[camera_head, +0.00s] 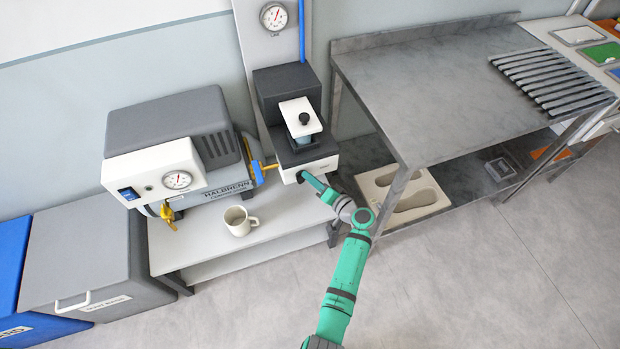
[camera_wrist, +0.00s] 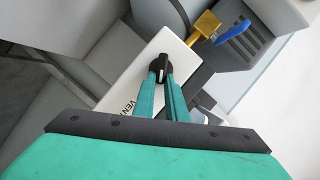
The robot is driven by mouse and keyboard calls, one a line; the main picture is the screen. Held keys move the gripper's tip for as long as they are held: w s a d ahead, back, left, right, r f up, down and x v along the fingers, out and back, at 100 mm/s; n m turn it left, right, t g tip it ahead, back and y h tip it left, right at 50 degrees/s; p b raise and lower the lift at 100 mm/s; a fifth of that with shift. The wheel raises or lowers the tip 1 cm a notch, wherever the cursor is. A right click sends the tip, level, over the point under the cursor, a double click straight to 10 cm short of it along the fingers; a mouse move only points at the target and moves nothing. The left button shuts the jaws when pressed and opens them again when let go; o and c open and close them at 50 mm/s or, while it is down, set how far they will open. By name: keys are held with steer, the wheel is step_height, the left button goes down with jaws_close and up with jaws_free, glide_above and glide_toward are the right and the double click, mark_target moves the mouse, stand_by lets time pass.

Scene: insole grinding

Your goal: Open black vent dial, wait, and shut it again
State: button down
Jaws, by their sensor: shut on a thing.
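The black vent dial (camera_wrist: 161,69) sits on a white panel (camera_wrist: 140,82) with the letters "VENT" partly visible in the wrist view. My gripper (camera_wrist: 162,78) has its two teal fingers shut on the dial's knob, one finger at each side. In the head view my gripper (camera_head: 302,177) reaches the front of the white-fronted unit (camera_head: 312,166) below the dark box. There the dial is small and mostly hidden by my fingers. The dial's exact angle is hard to read.
A compressor (camera_head: 165,150) with a gauge stands left of the dial. A brass fitting with a blue lever (camera_wrist: 232,32) is close by. A white mug (camera_head: 238,222) stands on the bench front. A metal table (camera_head: 430,100) is at right, with a moulded tray (camera_head: 405,196) below.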

steer(key=shift+w+a+f+m+t+y, duration=0.1)
steer(key=shift+f+m+t+y, duration=0.25)
steer(key=shift+m, duration=0.55)
steer(key=shift+w+d+f+m+t+y, duration=0.1)
steer(key=shift+m+y, duration=0.35)
steer(key=shift+m, duration=0.45)
steer(key=shift+a+f+m+t+y, duration=0.15)
steer(key=shift+f+m+y, duration=0.2)
steer(key=shift+m, duration=0.55)
steer(key=shift+r, duration=0.1)
steer(key=c, duration=1.8)
jaws_free()
steer(key=shift+d, duration=0.2)
steer(key=v, duration=1)
steer(key=shift+s+d, duration=0.25)
steer(key=shift+s, duration=0.05)
